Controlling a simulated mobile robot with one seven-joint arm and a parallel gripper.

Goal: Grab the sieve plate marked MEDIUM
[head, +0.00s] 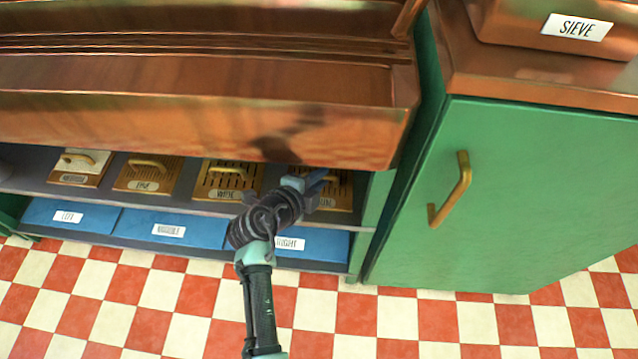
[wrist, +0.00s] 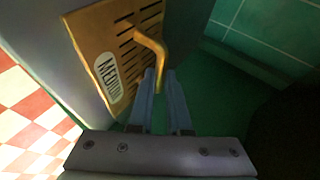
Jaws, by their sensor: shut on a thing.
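The sieve plate marked MEDIUM (wrist: 112,60) is a brass-coloured slotted plate with a white label and a bent brass handle (wrist: 152,44). In the head view this plate (head: 338,190) is at the right end of the shelf row, partly hidden by my gripper (head: 312,181). In the wrist view my gripper (wrist: 160,78) is shut on the handle, with the handle's end between its fingertips. The plate still appears to be at its place on the shelf.
Other handled plates, one marked FINE (head: 150,184) and one marked WIDE (head: 226,194), sit left on the same shelf (head: 200,206). Blue labelled boxes (head: 165,242) are below. A copper ledge (head: 200,125) overhangs, and a green cabinet (head: 540,190) stands right.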

